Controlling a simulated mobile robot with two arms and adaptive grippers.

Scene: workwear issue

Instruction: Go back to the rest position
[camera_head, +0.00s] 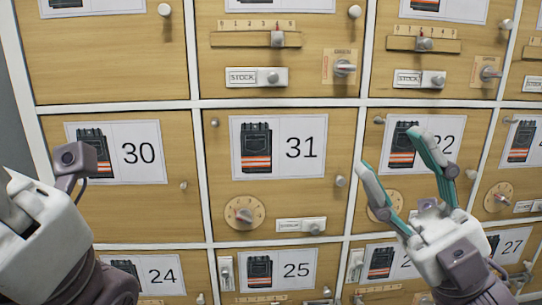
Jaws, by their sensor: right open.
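My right gripper (399,158) is at the right of the view, in front of the locker door marked 32 (458,180). Its two grey and teal fingers point up and stand apart, with nothing between them. It partly hides that door's number and label. My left gripper (38,235) is at the lower left edge, in front of the lockers near door 30 (100,205). Its white body shows, but its fingers are mostly cut off by the picture edge, so its opening cannot be seen.
A wall of wooden locker doors with white frames fills the view. Door 31 (275,190) has a dial (244,212), a stock slider (301,225) and small knobs. Door 25 (290,270) is below it. Sliders and a lever (344,68) stick out from the upper doors. All visible doors look closed.

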